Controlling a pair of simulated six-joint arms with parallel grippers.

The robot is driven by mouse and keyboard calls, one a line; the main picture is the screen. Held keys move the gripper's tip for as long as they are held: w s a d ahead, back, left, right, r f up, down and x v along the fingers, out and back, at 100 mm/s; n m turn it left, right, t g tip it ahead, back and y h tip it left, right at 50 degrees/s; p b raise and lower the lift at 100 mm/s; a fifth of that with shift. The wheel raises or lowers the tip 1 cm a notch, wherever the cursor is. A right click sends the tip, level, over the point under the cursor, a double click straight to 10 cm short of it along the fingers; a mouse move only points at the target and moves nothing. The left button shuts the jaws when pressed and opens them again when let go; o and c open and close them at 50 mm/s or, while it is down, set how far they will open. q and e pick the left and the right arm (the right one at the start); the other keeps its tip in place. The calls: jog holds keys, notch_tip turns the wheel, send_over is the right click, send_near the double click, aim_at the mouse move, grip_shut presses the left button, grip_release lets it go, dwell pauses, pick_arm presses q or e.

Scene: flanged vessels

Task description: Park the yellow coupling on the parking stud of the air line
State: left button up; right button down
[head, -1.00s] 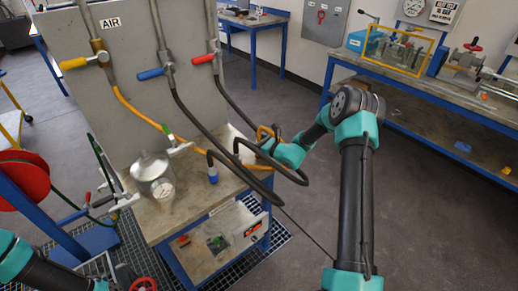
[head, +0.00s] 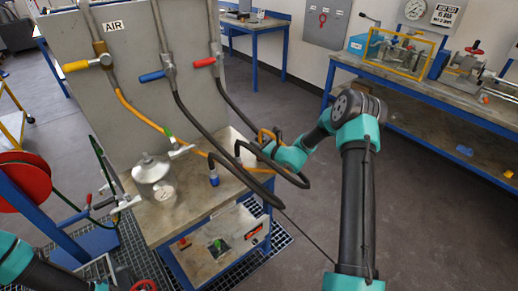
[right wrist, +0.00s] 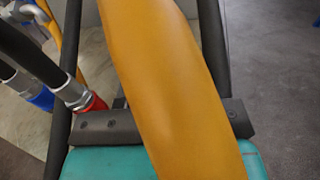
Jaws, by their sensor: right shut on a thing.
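The yellow air hose (head: 140,117) runs from the yellow-handled valve (head: 76,66) under the AIR sign down to my right gripper (head: 264,147). The right gripper is above the right side of the bench, shut. In the right wrist view the yellow hose (right wrist: 165,90) crosses close to the lens and hides the fingertips and the yellow coupling between them. I cannot make out the parking stud with certainty.
A blue coupling (head: 213,180) hangs above the bench (head: 195,205); a red coupling (right wrist: 92,106) shows beside the gripper. Black hoses (head: 200,125) loop around the right gripper. A metal vessel (head: 152,170) with a gauge stands on the bench's left. Floor to the right is clear.

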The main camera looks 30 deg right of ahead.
jog(key=shift+r, duration=0.1)
jog(key=shift+r, duration=0.55)
notch_tip(320, 180, up, 2)
jog(key=shift+r, duration=0.1)
jog(key=s+a+r, duration=0.1)
jog(key=s+a, duration=0.7)
jog(key=s, duration=0.5)
jog(key=shift+s+r, duration=0.25)
jog(key=shift+s, duration=0.15)
jog(key=w+d+r, duration=0.2)
jog(key=w+d, duration=0.2)
jog(key=w, duration=0.3)
jog(key=w+d+r, duration=0.2)
jog(key=w+d, duration=0.2)
jog(key=w, duration=0.2)
jog(key=shift+w+r, duration=0.3)
jog(key=shift+w, duration=0.1)
jog(key=shift+f, duration=0.1)
jog(key=shift+f, duration=2.8)
